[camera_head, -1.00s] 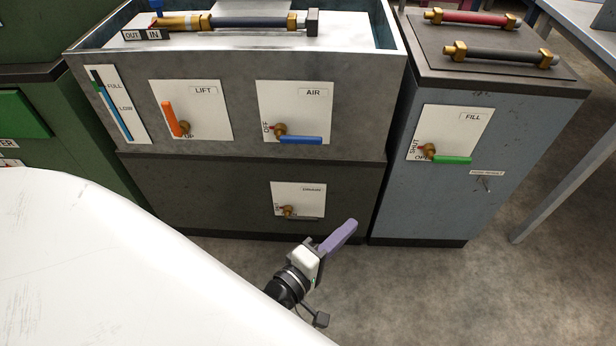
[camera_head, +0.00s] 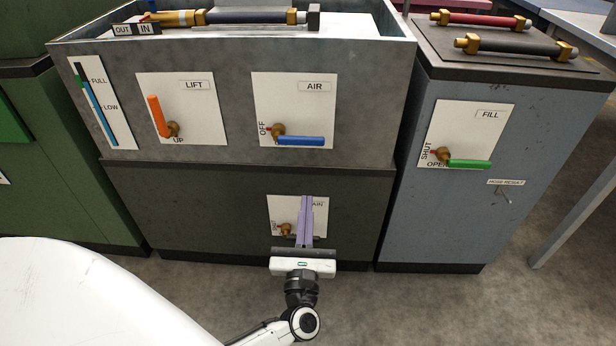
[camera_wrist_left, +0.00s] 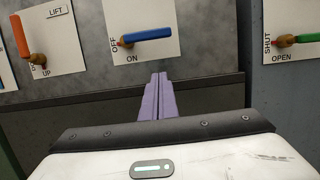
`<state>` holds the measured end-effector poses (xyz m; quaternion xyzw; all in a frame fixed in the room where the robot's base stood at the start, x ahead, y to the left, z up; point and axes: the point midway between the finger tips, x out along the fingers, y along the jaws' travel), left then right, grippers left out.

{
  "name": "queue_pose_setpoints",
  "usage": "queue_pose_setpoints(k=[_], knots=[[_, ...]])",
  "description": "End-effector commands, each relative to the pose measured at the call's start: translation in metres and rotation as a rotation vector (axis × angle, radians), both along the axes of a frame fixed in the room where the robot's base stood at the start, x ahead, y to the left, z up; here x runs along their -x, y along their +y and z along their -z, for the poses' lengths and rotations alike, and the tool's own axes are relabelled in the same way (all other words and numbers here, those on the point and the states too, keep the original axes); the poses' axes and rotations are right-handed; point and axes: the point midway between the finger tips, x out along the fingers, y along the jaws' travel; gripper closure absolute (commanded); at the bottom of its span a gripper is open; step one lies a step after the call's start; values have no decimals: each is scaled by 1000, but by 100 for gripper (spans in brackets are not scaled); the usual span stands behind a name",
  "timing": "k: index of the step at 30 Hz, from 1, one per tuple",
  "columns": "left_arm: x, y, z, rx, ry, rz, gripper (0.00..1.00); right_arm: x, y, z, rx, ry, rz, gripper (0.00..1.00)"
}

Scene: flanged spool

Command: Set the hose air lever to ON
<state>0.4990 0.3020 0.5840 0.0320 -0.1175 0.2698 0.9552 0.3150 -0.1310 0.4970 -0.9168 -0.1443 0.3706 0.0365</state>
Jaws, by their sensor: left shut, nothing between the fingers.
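The blue AIR lever (camera_head: 302,140) sits on a white AIR plate (camera_head: 290,100) on the front of the grey tank. It lies about level, pointing right from its brass pivot. The word OFF stands upright left of the pivot. In the left wrist view the blue lever (camera_wrist_left: 148,34) shows with ON printed below the pivot. My left gripper (camera_head: 305,202) is shut and empty, its purple fingers together. It points up in front of the DRAIN plate, below the AIR lever and apart from it. The fingertips also show in the wrist view (camera_wrist_left: 159,77). My right gripper is not in view.
The orange LIFT lever (camera_head: 157,116) is left of the AIR plate. The green FILL lever (camera_head: 469,164) is on the blue-grey cabinet at right. The DRAIN plate (camera_head: 280,207) is partly hidden by my fingers. A ledge (camera_head: 200,166) runs below the AIR plate.

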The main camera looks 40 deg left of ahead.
Motion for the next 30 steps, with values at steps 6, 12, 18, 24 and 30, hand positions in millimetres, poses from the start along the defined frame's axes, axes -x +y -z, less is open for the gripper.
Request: queue_pose_setpoints(k=[6, 12, 18, 24, 30], knots=[[-29, 18, -10, -5, -4, 0, 100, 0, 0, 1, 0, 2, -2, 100], [-65, 41, -20, -5, -3, -2, 100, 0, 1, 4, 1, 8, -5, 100], [-80, 49, -45, -2, -3, 0, 100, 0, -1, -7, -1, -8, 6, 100], [-79, 49, -61, -3, 1, 0, 100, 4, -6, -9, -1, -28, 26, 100], [-79, 49, -64, -3, 1, 0, 100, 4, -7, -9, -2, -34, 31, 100]])
